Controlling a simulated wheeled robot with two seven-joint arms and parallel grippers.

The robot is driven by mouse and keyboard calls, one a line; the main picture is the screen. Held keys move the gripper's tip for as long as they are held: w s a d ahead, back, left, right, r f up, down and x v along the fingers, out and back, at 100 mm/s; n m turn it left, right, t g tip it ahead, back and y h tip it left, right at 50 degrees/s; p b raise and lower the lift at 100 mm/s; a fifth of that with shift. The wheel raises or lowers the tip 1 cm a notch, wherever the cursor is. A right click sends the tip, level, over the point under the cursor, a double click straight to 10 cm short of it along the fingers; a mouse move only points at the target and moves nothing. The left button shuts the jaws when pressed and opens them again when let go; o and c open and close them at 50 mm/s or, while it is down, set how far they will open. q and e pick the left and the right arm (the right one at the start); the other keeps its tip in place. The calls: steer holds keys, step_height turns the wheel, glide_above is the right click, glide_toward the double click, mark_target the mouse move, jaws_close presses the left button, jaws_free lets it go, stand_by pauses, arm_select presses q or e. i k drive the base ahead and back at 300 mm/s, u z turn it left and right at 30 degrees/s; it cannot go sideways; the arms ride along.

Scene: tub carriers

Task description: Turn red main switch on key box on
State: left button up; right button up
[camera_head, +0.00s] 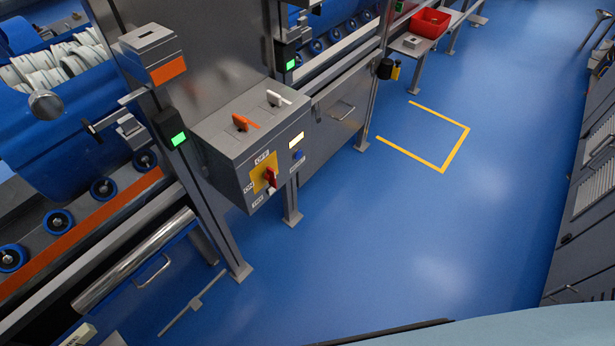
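The grey key box (232,160) is fixed to a grey frame left of the picture's middle. The red main switch (270,178) sits on a yellow plate (262,166) on the box's front face. A blue button (298,155) and a pale lit panel (296,141) are to the right of the switch. On the box's top are an orange-tagged key (243,122) and a white-tagged key (277,99). Neither of my grippers shows in this view.
Blue tubs (75,130) on rollers stand at the left. A red bin (429,22) sits on a bench at the top. The blue floor right of the key box is clear, with a yellow floor marking (457,150). Grey cabinets (585,220) line the right edge.

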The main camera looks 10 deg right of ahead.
mark_target(269, 174)
steer(key=u, duration=1.45)
steer(key=i, duration=0.5)
steer(key=z, duration=1.35)
